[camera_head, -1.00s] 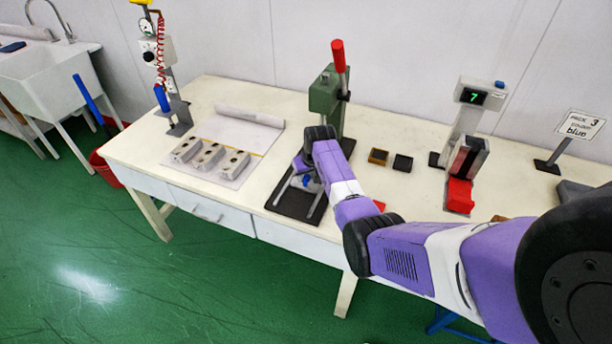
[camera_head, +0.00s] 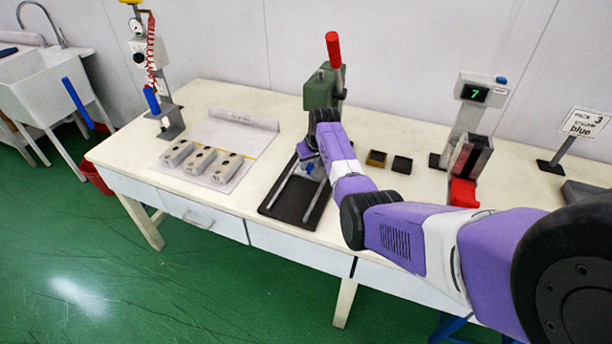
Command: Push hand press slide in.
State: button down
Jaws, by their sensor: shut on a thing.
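The green hand press (camera_head: 320,92) with its red handle (camera_head: 333,50) stands at the back middle of the table. Its dark base plate (camera_head: 282,207) with two pale slide rails (camera_head: 312,200) runs toward the front edge. My gripper (camera_head: 308,166) is low over the rear part of the rails, close in front of the press body, and is shut on the slide. A small blue patch (camera_head: 309,168) shows by it. My purple wrist hides most of the slide and the fingertips.
Several grey moulds (camera_head: 202,160) lie on a sheet to the left. Two small square trays, brown (camera_head: 376,158) and black (camera_head: 402,164), lie right of the press. A scale-like device reading 7 (camera_head: 474,94), a red block (camera_head: 463,193) and a sign (camera_head: 584,123) stand farther right.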

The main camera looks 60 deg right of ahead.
jog(key=shift+d, duration=0.3)
jog(key=c, duration=1.1)
grip_release()
jog(key=shift+d, duration=0.15)
jog(key=shift+r, duration=0.2)
jog(key=shift+v, duration=3.7)
jog(key=shift+s, duration=0.1)
